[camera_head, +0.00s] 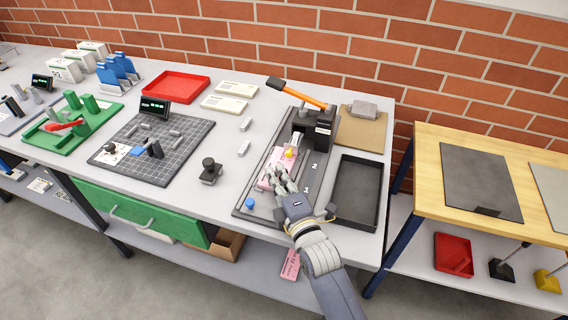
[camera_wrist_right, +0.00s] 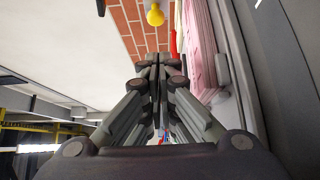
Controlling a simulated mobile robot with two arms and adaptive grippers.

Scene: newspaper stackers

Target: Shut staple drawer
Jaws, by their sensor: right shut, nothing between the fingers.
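A stapler (camera_head: 312,122) with an orange lever (camera_head: 297,94) stands at the back of a dark grey base plate (camera_head: 310,165) on the workbench. A pink paper stack (camera_head: 265,182) lies on the plate with a yellow knob (camera_head: 291,152) near its far end. My right gripper (camera_head: 279,174) is shut and empty over the stack, partly covering it. In the right wrist view its fingers (camera_wrist_right: 158,72) are together beside the pink stack (camera_wrist_right: 200,45), with the yellow knob (camera_wrist_right: 155,15) beyond. My left gripper is not in view.
A black tray (camera_head: 357,192) lies right of the plate, close to my right arm. A blue knob (camera_head: 250,203) is at the plate's front left. A grey gridded board (camera_head: 185,150) and red tray (camera_head: 168,86) are farther left. A wooden-topped table (camera_head: 440,145) stands at right.

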